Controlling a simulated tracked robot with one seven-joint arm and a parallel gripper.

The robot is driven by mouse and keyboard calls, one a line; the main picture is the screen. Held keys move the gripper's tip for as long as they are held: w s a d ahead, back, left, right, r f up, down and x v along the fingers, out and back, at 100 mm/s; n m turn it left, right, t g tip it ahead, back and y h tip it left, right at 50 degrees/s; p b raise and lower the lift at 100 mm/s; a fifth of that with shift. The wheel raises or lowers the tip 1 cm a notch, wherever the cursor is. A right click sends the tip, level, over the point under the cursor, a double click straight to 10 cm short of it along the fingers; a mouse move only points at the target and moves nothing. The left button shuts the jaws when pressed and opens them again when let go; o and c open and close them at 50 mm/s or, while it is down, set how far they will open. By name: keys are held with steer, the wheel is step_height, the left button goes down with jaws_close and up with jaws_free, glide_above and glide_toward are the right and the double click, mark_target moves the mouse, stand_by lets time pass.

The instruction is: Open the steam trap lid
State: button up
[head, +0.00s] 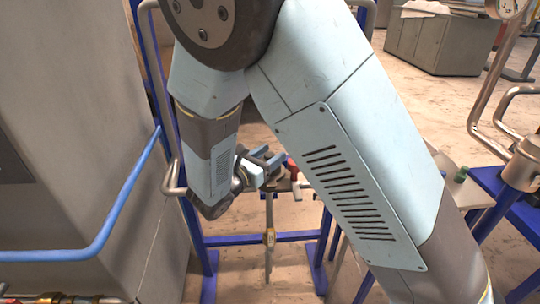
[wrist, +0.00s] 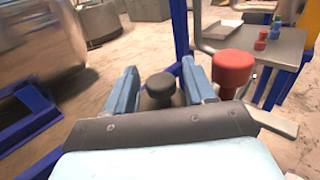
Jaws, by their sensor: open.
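My gripper (wrist: 159,68) is open, with its two light-blue fingers apart. In the wrist view a dark round knob (wrist: 160,86) shows between the fingers, with a gap on either side. I cannot tell how deep between the fingers it sits, or whether it belongs to the steam trap lid. A red round knob (wrist: 233,70) stands just right of the right finger. In the head view my gripper (head: 272,158) is beside a small red part (head: 292,168) over the blue frame. The lid itself is not clearly visible, and my arm hides much of that area.
In the head view, a blue pipe (head: 120,205) and grey cabinet (head: 65,110) stand at left. A blue frame (head: 262,239) is below my gripper. Metal pipes with a gauge (head: 507,6) are at right. In the wrist view, small bottles (wrist: 268,36) stand on a grey table behind.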

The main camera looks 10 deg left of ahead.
steer(key=shift+w+d, duration=0.1)
steer(key=shift+w, duration=0.05)
jaws_close()
stand_by(0.5)
